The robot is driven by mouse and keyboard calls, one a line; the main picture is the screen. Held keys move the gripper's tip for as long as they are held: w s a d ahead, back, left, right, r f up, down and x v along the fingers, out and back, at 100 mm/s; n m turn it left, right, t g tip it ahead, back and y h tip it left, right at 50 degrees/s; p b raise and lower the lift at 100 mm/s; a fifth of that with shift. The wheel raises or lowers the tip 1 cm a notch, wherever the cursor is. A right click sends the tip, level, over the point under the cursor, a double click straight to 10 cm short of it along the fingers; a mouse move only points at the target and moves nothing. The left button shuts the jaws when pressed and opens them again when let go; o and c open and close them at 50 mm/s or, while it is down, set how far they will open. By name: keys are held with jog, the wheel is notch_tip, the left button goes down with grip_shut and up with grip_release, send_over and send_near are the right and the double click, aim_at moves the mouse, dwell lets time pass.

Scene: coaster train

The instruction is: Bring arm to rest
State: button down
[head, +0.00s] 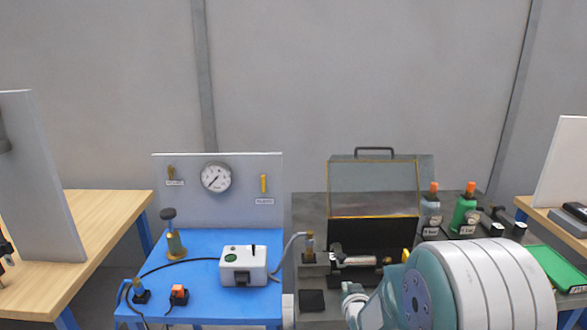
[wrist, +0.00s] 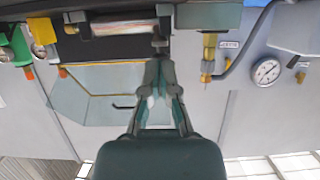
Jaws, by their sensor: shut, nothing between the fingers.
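My gripper (wrist: 159,64) shows in the wrist view, where the picture is upside down. Its dark fingers meet at the tips with nothing between them. In the head view my arm fills the lower right, in front of the dark bench, and the gripper's fingertips cannot be made out there. In the wrist view the fingers overlap the open case with its clear lid (wrist: 100,90). I cannot tell how far they are from it. The open case also shows in the head view (head: 375,185), with a metal cylinder device (head: 355,261) in front of it.
A blue table (head: 205,312) holds a white box (head: 243,265), a brass valve (head: 174,240) and a gauge (head: 216,177) on a panel. Bottles (head: 464,212) and a green tray (head: 557,268) stand at the right. A wooden table (head: 110,215) is at the left.

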jog(key=s+r+g, duration=0.4)
jog(key=s+r, duration=0.7)
jog(key=s, duration=0.3)
jog(key=s+r+g, duration=0.1)
jog(key=s+g, duration=0.1)
jog(key=s, duration=0.7)
jog(key=s+r+g, duration=0.2)
jog(key=s, duration=0.7)
jog(key=shift+d+r, duration=0.15)
jog(key=shift+r, duration=0.15)
jog(key=shift+w, duration=0.15)
